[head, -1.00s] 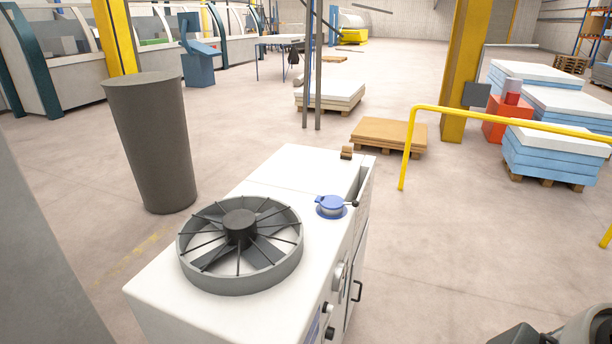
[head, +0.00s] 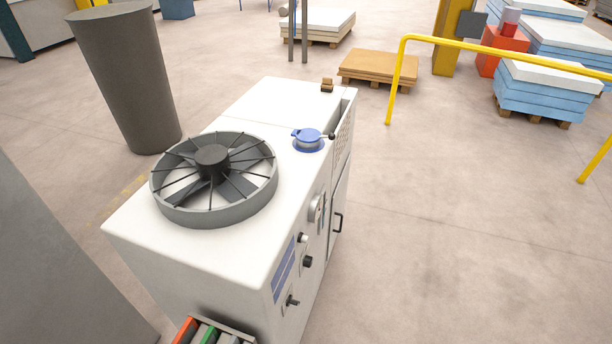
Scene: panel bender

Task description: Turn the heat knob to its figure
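A white machine cabinet (head: 170,250) stands in the middle of the head view. Its right-hand side face carries several small controls: a light knob (head: 302,238), a black knob (head: 307,262) below it and a black handled knob (head: 292,300) lower down. A round grey dial or gauge (head: 314,209) sits higher on the same face. The face is seen at a steep angle, so I cannot read any figures or tell which control is the heat knob. Neither of my grippers is in view.
A fan in a grey ring (head: 214,180) and a blue cap (head: 307,138) are on the cabinet top. Red and green items (head: 207,334) jut out at its lower front. A grey bin (head: 128,80) stands left, a yellow rail (head: 396,80) behind right. The floor right of the cabinet is clear.

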